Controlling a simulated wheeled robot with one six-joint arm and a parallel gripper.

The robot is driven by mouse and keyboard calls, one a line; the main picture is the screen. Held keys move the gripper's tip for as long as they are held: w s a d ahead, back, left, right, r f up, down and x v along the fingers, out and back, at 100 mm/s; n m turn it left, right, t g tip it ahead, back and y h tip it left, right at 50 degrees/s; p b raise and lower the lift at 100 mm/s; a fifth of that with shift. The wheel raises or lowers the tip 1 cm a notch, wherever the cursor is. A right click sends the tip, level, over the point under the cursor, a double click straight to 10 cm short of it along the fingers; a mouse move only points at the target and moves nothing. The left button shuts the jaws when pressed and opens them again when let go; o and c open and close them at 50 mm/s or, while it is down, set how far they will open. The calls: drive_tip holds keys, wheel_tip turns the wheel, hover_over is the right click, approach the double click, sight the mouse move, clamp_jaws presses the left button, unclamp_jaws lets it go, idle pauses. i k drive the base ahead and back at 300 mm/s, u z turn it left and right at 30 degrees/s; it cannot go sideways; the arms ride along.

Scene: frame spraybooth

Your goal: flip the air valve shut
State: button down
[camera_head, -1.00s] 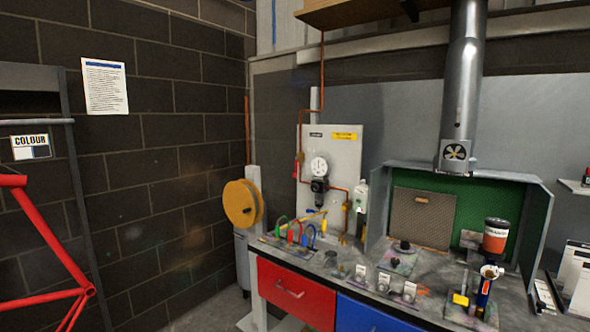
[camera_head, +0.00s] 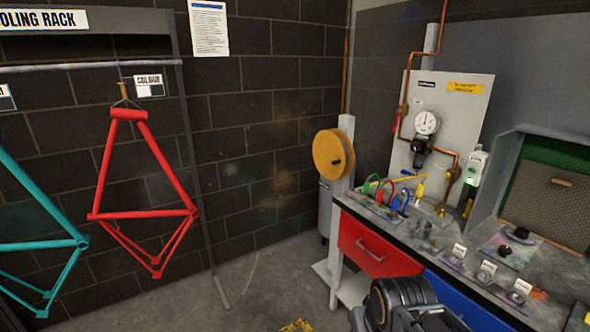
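A pale board (camera_head: 468,100) on the back wall carries copper pipe, a round white gauge (camera_head: 427,122) and a black regulator (camera_head: 418,150). A small brass valve (camera_head: 403,109) sits on the pipe at the board's left edge, with a red lever (camera_head: 396,124) beside it. The lever looks steep, close to the line of the pipe, but it is too small to tell its exact setting. Another brass fitting (camera_head: 452,175) sits lower right on the pipe. A dark part of my arm shows at the bottom, well below the board; my gripper's fingers are not visible.
A workbench (camera_head: 432,246) with red and blue drawers stands below the board, holding coloured hooked tools, small labelled knobs and cups. An orange hose reel (camera_head: 333,154) is on its left post. A red bike frame (camera_head: 150,205) hangs at left.

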sight(393, 129)
drive_tip(key=u, duration=0.8)
drive_tip(key=i, duration=3.1)
drive_tip(key=z, duration=1.45)
drive_tip(key=i, duration=0.85)
drive_tip(key=z, duration=0.8)
